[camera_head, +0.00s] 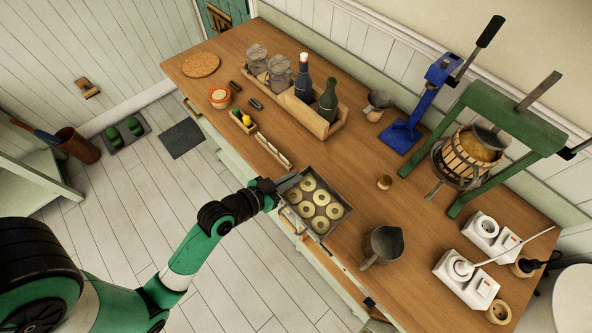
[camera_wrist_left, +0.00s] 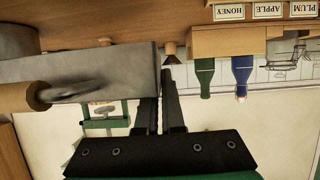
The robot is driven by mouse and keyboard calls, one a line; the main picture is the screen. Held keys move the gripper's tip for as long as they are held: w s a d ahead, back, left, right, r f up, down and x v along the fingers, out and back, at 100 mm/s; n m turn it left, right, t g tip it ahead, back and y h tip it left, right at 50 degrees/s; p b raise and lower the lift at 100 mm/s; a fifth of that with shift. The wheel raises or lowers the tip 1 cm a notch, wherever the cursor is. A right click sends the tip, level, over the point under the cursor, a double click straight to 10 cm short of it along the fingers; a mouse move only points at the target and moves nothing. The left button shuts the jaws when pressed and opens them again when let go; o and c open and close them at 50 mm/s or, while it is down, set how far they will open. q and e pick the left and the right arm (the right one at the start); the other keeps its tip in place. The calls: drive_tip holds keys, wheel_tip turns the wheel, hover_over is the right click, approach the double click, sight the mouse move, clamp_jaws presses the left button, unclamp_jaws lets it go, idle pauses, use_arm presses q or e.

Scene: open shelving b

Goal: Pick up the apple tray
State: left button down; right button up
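The apple tray (camera_head: 346,213) is a grey metal tray holding several pale apple rings. It lies at the counter's front edge. My left gripper (camera_head: 288,184) is at the tray's upper-left corner in the head view. In the left wrist view its two fingers (camera_wrist_left: 165,105) are close together with the edge of the tray wall (camera_wrist_left: 110,65) running between them, so it appears shut on that wall. The tray hides part of one finger. A wooden handle (camera_wrist_left: 30,96) on a metal bracket sticks out from the tray. My right gripper is not in view.
A small card rack (camera_head: 272,152) and a wooden caddy with bottles (camera_head: 311,122) stand beyond the tray. A metal jug (camera_head: 383,245) stands to its right. A blue press (camera_head: 402,135) and a green fruit press (camera_head: 471,157) are at the back.

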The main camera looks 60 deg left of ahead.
use_arm(q)
drive_tip(key=shift+s+d+r+p, duration=0.15)
drive_tip(key=shift+s+d+r, duration=0.65)
drive_tip(key=shift+s+d, duration=0.35)
drive_tip(key=shift+s+d+r+p, duration=0.2)
drive_tip(key=shift+s+d+r, duration=0.6)
drive_tip(key=shift+s+d, duration=0.35)
drive_tip(key=shift+s+d+r+p, duration=0.15)
drive_tip(key=shift+s+d+r, duration=0.65)
drive_tip(key=shift+s+d, duration=0.3)
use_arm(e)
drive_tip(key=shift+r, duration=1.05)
use_arm(q)
drive_tip(key=r, duration=0.1)
hover_over(312, 210)
drive_tip(key=s+a, duration=0.2)
drive_tip(key=shift+w+r+h, duration=0.2)
drive_tip(key=shift+h, duration=0.1)
drive_tip(key=shift+w+d+f+m+h, duration=0.7)
drive_tip(key=shift+d+f+m+h, duration=0.1)
drive_tip(key=shift+d+f, duration=0.2)
wheel_tip(312, 210, up, 15)
drive_tip(key=s+p, duration=0.2)
drive_tip(key=p, duration=2)
drive_tip(key=shift+f, duration=0.2)
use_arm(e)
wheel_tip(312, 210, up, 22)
